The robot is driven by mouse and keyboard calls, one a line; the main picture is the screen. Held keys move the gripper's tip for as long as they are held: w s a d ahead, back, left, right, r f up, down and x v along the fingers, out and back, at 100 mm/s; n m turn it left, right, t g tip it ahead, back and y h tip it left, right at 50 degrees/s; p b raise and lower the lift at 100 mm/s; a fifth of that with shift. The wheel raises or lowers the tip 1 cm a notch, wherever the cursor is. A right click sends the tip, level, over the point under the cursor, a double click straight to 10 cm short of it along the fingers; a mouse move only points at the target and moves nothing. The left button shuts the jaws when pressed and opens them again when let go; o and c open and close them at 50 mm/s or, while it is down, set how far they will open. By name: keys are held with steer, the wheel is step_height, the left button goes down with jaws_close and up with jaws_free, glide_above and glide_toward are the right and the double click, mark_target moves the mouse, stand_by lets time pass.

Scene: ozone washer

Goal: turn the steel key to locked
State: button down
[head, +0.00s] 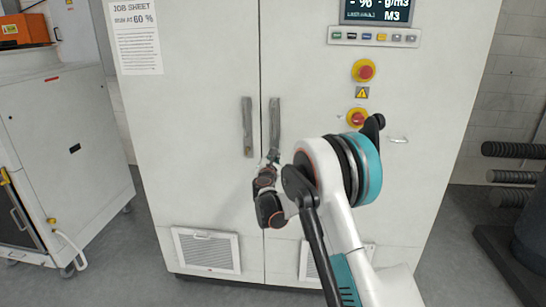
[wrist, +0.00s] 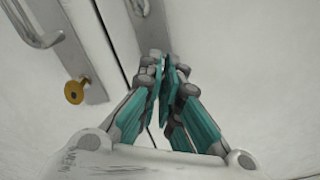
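The steel key cannot be made out in either view. The white cabinet's right door has a grey handle plate (head: 274,118). My gripper (head: 273,158) is at the lower end of this plate, which also shows at the top of the wrist view (wrist: 141,10). In the wrist view my gripper's teal-padded fingertips (wrist: 163,62) are close together, with a narrow gap between the pads. They hide what lies at the plate's lower end, so I cannot tell whether they hold anything. The left door's plate (head: 247,120) carries a brass round lock (wrist: 75,91) below its handle (wrist: 38,28).
A small silver lever (head: 398,140) is further right.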

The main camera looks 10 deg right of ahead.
steer(key=n, duration=0.5)
steer(key=shift+n, duration=0.3)
stand_by(0.4)
steer(key=c, duration=1.8)
jaws_free()
